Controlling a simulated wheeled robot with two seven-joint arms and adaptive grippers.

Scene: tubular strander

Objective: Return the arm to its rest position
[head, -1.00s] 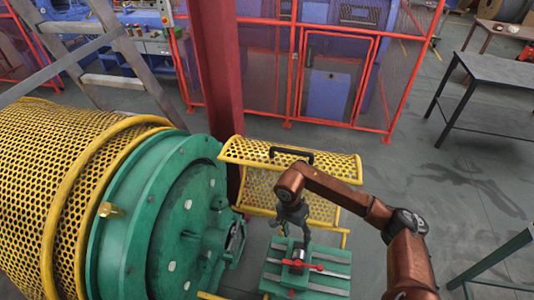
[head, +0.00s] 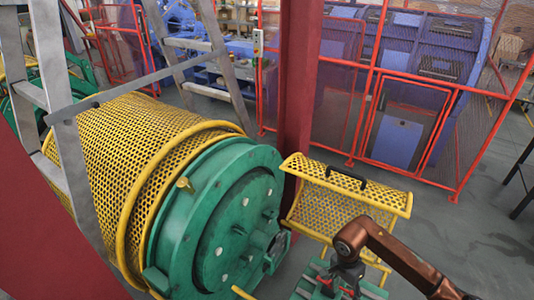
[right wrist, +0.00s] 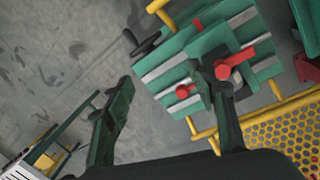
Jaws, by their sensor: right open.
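My right arm (head: 405,262), copper-brown, comes in from the lower right in the head view. Its gripper (head: 346,274) is just above the green slotted plate (head: 372,290), near the bottom edge, with its fingertips hard to make out. In the right wrist view the gripper (right wrist: 165,70) has its two dark fingers spread wide. The left finger is over grey floor; the right one is in front of the green plate (right wrist: 180,68) with the red clamp handle (right wrist: 257,52). My left gripper is not in view.
The yellow mesh guard (head: 350,205) stands right behind the arm. The green drum end (head: 235,215) and yellow mesh drum (head: 125,150) are to the left. A dark red column (head: 297,100) and red fence (head: 365,100) stand behind. Grey floor (head: 470,235) is clear at right.

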